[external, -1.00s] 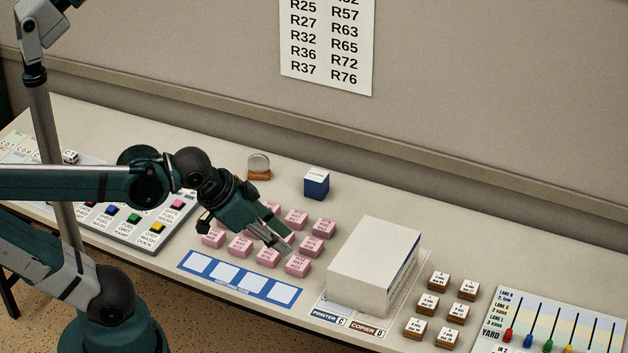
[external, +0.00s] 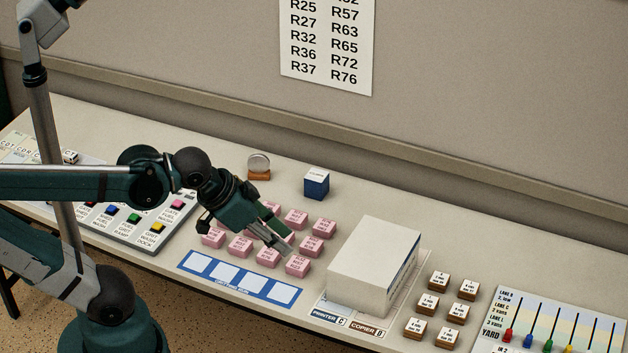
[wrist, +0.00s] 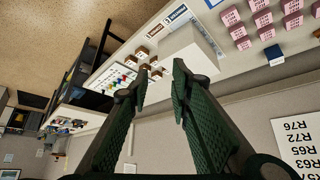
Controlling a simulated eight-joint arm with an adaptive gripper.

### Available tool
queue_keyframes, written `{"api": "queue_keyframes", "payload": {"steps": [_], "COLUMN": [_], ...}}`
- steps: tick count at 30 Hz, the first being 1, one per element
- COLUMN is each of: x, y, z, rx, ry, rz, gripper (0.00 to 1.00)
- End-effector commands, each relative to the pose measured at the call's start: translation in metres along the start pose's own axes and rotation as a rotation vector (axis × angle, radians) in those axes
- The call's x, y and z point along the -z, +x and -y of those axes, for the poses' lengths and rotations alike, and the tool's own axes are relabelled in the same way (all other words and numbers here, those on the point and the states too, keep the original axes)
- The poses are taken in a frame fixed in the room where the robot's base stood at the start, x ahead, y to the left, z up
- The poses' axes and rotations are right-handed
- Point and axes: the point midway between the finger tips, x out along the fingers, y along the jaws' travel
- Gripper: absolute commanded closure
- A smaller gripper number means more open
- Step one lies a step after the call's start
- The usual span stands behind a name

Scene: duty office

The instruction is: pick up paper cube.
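A small cube with a white top and blue sides (external: 316,185) stands on the desk near the wall. It looks like the paper cube, though its label is too small to read. A blue and white thing at the right of the wrist view (wrist: 274,54) appears to be the same cube. My gripper (external: 284,238) is above the rows of pink blocks, left of and nearer the camera than the cube, and apart from it. In the wrist view my gripper (wrist: 162,73) has its two fingers spread with nothing between them.
Several pink blocks (external: 297,266) stand below my gripper, behind a blue strip with white squares (external: 226,272). A large white box (external: 372,268) stands to the right. A round clear object on a brown base (external: 259,167) is left of the cube. Bare desk surrounds the cube.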

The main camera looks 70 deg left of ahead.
Motion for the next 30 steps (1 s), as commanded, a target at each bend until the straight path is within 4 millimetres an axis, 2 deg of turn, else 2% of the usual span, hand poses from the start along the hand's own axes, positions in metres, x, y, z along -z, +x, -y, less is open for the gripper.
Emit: {"api": "queue_keyframes", "payload": {"steps": [10, 17, 30], "x": [0.0000, 0.0000, 0.0009], "y": [0.0000, 0.0000, 0.0019], "z": [0.0000, 0.0000, 0.0032], "rx": [0.000, 0.000, 0.005], "ry": [0.000, 0.000, 0.007], "rz": [0.000, 0.000, 0.006], "gripper": [0.78, 0.51, 0.51]}}
